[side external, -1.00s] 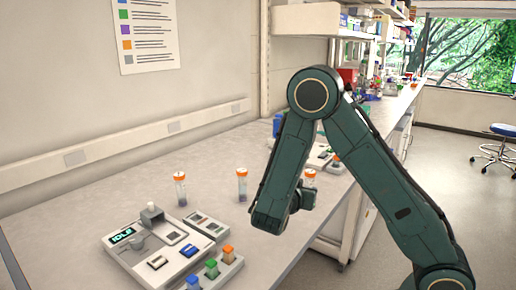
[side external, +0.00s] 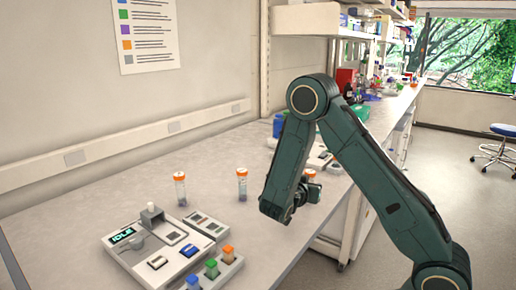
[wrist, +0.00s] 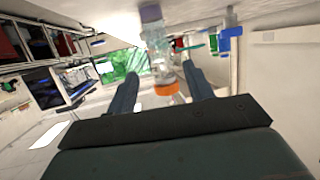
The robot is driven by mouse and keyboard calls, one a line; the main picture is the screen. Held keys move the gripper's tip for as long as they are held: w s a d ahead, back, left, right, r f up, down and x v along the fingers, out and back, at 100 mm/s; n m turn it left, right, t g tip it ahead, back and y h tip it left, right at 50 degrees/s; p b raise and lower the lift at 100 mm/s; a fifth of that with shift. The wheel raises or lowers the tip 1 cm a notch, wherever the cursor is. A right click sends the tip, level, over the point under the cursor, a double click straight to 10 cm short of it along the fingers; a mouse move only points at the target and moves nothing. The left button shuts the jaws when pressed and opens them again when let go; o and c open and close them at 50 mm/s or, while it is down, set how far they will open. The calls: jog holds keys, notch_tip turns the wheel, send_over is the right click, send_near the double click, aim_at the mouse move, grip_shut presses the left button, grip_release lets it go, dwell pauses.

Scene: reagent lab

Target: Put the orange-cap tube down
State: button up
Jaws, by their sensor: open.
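An orange-cap tube (side external: 310,173) shows beside my wrist in the side view, with its lower part largely hidden by my arm. In the wrist view, a clear tube with an orange cap (wrist: 166,89) lies between my fingers, with its dark end toward the top of the picture. My gripper (wrist: 159,70) is open, with a visible gap on each side of the cap. In the side view my fingers are hidden. Two more orange-cap tubes stand upright on the bench, one at left (side external: 180,190) and one in the middle (side external: 242,185).
A grey device with an IDLE display (side external: 150,240) sits at the bench's front left. Beside it is a block with blue, green and orange caps (side external: 212,268). More equipment and bottles (side external: 345,80) stand farther back. The bench around the two standing tubes is clear.

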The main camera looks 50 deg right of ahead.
jog(key=shift+x, duration=2.45)
jog(key=shift+w+f, duration=0.1)
jog(key=shift+f, duration=0.1)
jog(key=shift+a, duration=0.1)
jog(key=c, duration=1.1)
jog(key=shift+r, duration=0.25)
notch_tip(320, 180, up, 20)
jog(key=shift+f, duration=0.2)
